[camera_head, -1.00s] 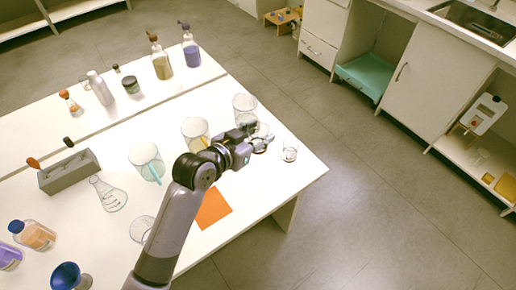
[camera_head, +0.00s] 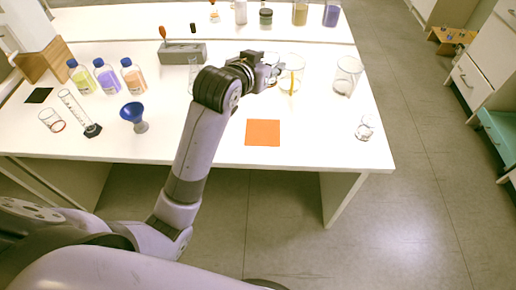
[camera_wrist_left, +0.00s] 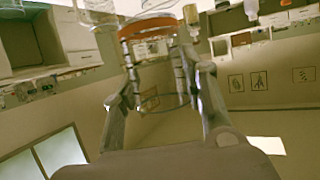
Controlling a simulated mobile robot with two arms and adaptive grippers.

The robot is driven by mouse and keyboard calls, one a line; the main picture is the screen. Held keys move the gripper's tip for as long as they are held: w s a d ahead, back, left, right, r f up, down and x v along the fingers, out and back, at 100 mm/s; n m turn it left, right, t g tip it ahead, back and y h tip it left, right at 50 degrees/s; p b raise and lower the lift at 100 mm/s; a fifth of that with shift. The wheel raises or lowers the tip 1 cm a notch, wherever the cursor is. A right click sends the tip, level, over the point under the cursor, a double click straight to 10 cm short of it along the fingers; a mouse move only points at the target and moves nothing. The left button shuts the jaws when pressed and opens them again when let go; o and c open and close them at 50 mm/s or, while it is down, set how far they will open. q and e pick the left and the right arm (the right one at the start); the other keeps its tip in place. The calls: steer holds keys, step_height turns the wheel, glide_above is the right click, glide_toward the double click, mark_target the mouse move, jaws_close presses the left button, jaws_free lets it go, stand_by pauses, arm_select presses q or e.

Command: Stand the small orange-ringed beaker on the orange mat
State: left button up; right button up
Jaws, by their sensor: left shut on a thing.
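The orange mat (camera_head: 262,132) lies flat and bare near the front edge of the white table. My left gripper (camera_head: 274,72) is above the table, behind the mat in the head view. In the left wrist view, its two fingers (camera_wrist_left: 165,95) are shut on the orange-ringed beaker, a clear glass with an orange band (camera_wrist_left: 148,28) at the top of the picture. In the head view this beaker is hard to make out at the fingertips, against the glassware behind. My right gripper is not in view.
A beaker with a yellow rod (camera_head: 292,72) appears close beside the gripper. A blue funnel (camera_head: 133,115) and a red-ringed glass (camera_head: 52,120) are at left. Table around the mat is clear.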

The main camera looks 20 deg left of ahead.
arm_select(q)
steer(key=f, duration=0.5)
steer(key=f+b, duration=0.1)
steer(key=f, duration=0.5)
steer(key=a+f, duration=0.1)
steer(key=f, duration=0.4)
steer(key=shift+f+b, duration=0.2)
steer(key=shift+b, duration=0.2)
steer(key=shift+f, duration=1.85)
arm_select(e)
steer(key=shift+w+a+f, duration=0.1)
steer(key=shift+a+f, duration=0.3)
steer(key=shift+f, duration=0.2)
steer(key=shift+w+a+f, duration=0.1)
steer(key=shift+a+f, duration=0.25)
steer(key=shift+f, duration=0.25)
arm_select(q)
steer(key=shift+f, duration=0.1)
steer(key=o, duration=1.2)
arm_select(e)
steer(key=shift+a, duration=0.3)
